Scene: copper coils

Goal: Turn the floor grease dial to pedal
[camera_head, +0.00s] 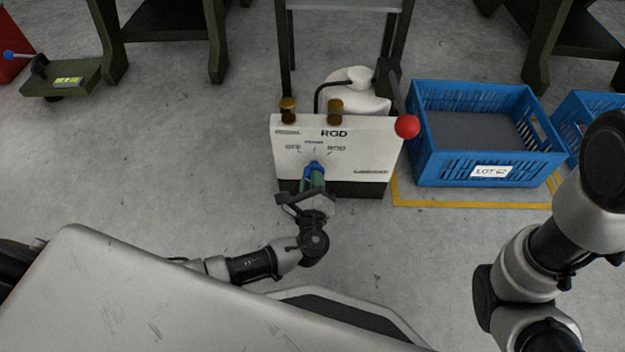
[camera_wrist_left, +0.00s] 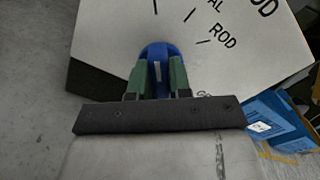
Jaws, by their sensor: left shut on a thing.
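The floor grease dial is a blue knob (camera_head: 313,167) on the sloped white face of a floor unit (camera_head: 290,152). The face is lettered OFF at left, a small word at top and ROD at right. My left gripper (camera_head: 315,181) is shut on the knob from the near side. In the left wrist view, the green fingers (camera_wrist_left: 158,78) sit on both sides of the blue knob (camera_wrist_left: 156,50). Its pale stripe points up the picture, toward the leftmost visible mark, away from the ROD lettering. The fingers hide part of the knob. My right gripper is out of view.
A red-balled lever (camera_head: 407,126) and a white container (camera_head: 357,88) stand by the unit. A blue crate (camera_head: 490,165) labelled LOT sits at right inside yellow floor lines. Dark green table legs stand behind.

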